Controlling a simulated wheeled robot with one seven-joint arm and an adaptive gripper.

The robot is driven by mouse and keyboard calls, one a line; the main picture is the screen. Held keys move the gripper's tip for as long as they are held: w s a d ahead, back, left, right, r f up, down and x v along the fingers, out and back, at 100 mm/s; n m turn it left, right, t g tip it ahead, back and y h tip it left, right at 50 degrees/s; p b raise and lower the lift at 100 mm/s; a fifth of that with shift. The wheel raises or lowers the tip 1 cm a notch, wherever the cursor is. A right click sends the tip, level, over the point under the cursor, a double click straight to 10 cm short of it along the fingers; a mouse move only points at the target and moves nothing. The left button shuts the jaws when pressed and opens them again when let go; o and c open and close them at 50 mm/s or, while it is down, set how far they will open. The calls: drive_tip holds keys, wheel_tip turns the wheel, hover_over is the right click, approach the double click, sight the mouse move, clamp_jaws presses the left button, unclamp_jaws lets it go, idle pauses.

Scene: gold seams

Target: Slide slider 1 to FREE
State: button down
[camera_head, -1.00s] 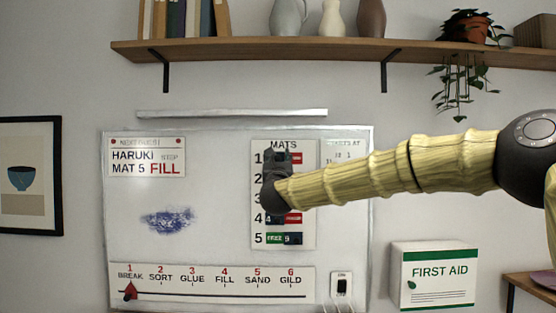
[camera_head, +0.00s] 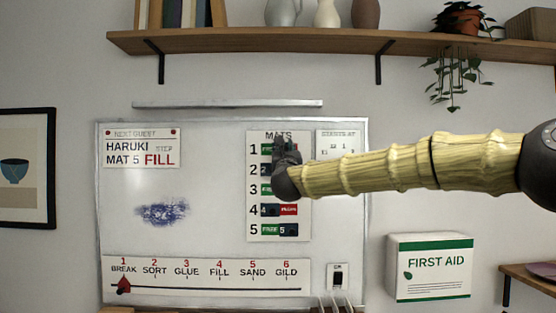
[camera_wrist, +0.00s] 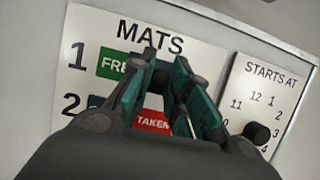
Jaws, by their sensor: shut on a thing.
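The MATS panel (camera_head: 306,205) on the whiteboard has numbered rows of sliders. In row 1, the green FREE label (camera_wrist: 112,65) shows left of my gripper (camera_wrist: 165,72). My gripper, seen in the head view (camera_head: 286,150) at the right part of row 1, is shut on slider 1. The slider itself is mostly hidden between and behind the fingers. In row 2, a dark slider (camera_head: 265,170) sits at the left, and red TAKEN (camera_wrist: 153,121) shows between my fingers in the wrist view.
Row 4 shows red at right (camera_head: 289,210); row 5 shows green FREE (camera_head: 269,230). The STARTS AT dial card (camera_wrist: 262,100) with a dark knob (camera_wrist: 256,133) is close on the right. A step slider strip (camera_head: 205,275) runs below. A shelf (camera_head: 300,42) hangs above.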

drive_tip(key=shift+d+b, duration=1.15)
drive_tip(key=shift+d, duration=0.05)
drive_tip(key=c, duration=1.5)
unclamp_jaws()
drive_tip(key=shift+d, duration=0.15)
drive_tip(key=shift+o, duration=0.7)
drive_tip(key=shift+d, duration=0.2)
drive_tip(key=v, duration=1.2)
drive_tip(key=shift+f, duration=0.1)
